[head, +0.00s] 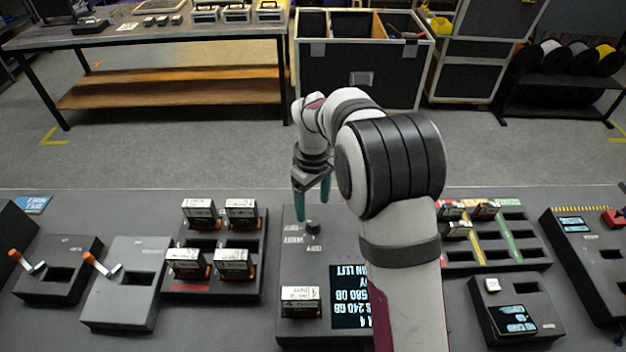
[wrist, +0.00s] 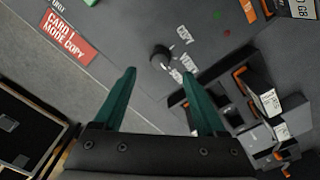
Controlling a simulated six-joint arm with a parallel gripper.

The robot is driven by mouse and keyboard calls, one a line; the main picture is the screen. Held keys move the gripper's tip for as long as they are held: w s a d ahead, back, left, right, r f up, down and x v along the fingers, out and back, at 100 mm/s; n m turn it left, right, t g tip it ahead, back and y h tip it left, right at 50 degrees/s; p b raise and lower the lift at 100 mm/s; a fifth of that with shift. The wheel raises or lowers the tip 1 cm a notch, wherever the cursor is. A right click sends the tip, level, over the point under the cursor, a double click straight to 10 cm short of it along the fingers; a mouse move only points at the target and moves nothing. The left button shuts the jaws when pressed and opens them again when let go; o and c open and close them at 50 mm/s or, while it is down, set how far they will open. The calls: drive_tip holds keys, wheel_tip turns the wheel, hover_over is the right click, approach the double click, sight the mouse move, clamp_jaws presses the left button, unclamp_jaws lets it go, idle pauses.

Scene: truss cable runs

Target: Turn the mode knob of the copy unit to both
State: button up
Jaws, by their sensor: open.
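The copy unit (head: 300,265) is a dark panel in the middle of the bench, with a lit screen (head: 350,297) and a card in a slot. Its mode knob (head: 313,226) is small, round and black, with labels around one side. In the wrist view the knob (wrist: 160,57) has a pale mark towards the lower right, near a partly readable label. Its exact setting is unclear. My gripper (head: 312,206) is open and empty above the knob. In the wrist view, the teal fingers of my gripper (wrist: 158,73) stand either side, apart from the knob.
A rack with several cards (head: 217,235) stands left of the unit. Two lever boxes (head: 125,285) are further left. A coloured card tray (head: 495,235) lies right of my arm. The red card sign (wrist: 70,36) lies flat on the panel.

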sight(313, 221)
wheel_tip(313, 221, up, 10)
idle(0.4)
